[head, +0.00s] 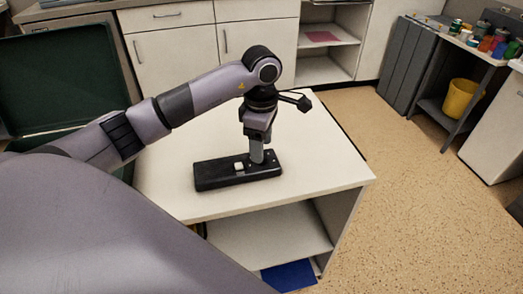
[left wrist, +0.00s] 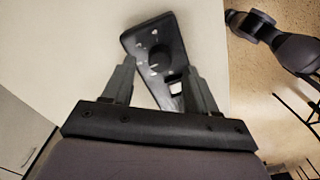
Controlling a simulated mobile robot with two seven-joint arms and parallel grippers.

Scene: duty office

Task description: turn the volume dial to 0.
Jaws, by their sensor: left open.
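The black control panel (head: 215,175) lies flat on the white table, with a pale rocker switch (head: 239,167) near its middle. In the left wrist view the panel's round black volume dial (left wrist: 160,56) shows, with small white marks around it. I cannot read which mark the dial points at. My left gripper (head: 257,157) points down over the panel's right end and hides the dial in the head view. In the left wrist view my left gripper (left wrist: 158,68) is open, one finger on each side of the dial. I cannot tell whether the fingers touch it.
The white table (head: 320,175) is otherwise clear around the panel. An open dark green case (head: 60,75) stands at the left. Behind are white cabinets (head: 175,55). A yellow bin (head: 459,98) and a bench with several jars are at the right.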

